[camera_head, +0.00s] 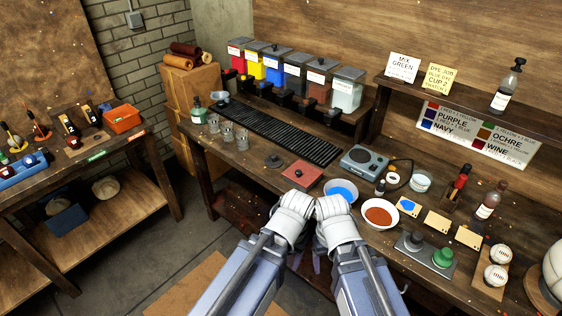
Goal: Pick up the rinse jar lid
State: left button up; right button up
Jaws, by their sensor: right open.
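A small dark round lid (273,161) with a knob lies flat on the bench, left of a red square pad; it looks like the rinse jar lid, though I cannot be sure. Several clear glass jars (227,131) stand at the bench's left end. My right gripper (332,206) and my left gripper (297,200) are side by side at the bench's front edge, apart from the lid and nearer to me. My white wrists hide most of both gripper's fingers. I see nothing held in the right gripper; the left one's fingers are hidden.
The red pad (302,178) with a dark piece on it lies just beyond my grippers. A blue-filled bowl (341,191) and a brown-filled bowl (380,214) stand close on the right. A black slatted rack (290,137) lies behind the lid. Colour bins (317,80) line the back.

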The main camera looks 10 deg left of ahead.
aim_at(273, 160)
jog(key=i+j+z, duration=0.75)
jog(key=j+z, duration=0.15)
